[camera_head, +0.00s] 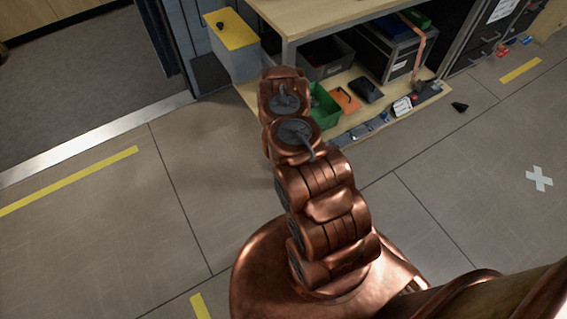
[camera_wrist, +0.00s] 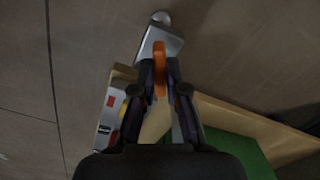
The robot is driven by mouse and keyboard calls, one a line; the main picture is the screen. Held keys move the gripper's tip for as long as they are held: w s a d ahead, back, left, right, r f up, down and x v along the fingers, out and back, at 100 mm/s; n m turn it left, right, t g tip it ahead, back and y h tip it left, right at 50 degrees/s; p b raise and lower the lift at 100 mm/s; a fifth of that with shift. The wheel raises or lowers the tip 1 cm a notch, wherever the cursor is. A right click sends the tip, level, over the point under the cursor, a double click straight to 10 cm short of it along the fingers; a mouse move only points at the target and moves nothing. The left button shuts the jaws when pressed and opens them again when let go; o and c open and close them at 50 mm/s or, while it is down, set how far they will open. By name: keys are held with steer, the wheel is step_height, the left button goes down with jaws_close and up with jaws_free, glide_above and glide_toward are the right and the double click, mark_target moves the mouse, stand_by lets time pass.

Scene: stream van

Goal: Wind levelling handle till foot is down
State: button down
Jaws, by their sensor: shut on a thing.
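In the wrist view an orange handle grip (camera_wrist: 160,62) stands between the two dark fingers of my gripper (camera_wrist: 160,78). The fingers are shut on it from both sides. A grey metal crank piece (camera_wrist: 170,40) lies beyond the grip, with a pale rounded end (camera_wrist: 160,18) at its far side. In the head view my copper arm reaches toward the low shelf, and its links hide my gripper and the handle. I cannot make out the levelling foot in either view.
A grey box with a yellow top (camera_head: 232,30) stands left of the wooden bench (camera_head: 292,22). A green bin (camera_head: 325,106), a dark bin (camera_head: 326,70) and an orange item (camera_head: 346,100) sit on the low shelf. The floor to the right is mostly clear.

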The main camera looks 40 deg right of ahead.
steer(key=m+p, duration=0.1)
steer(key=m, duration=0.1)
steer(key=shift+r+m, duration=0.1)
steer(key=shift+m, duration=0.3)
steer(key=shift+m+p, duration=0.3)
steer(key=shift+m, duration=0.6)
steer(key=m, duration=0.2)
steer(key=shift+m+p, duration=0.3)
steer(key=shift+p, duration=0.1)
steer(key=m+p, duration=0.1)
steer(key=m, duration=0.4)
steer(key=shift+m, duration=0.3)
steer(key=m, duration=1.3)
steer(key=shift+w, duration=0.15)
steer(key=c, duration=1.2)
jaws_free()
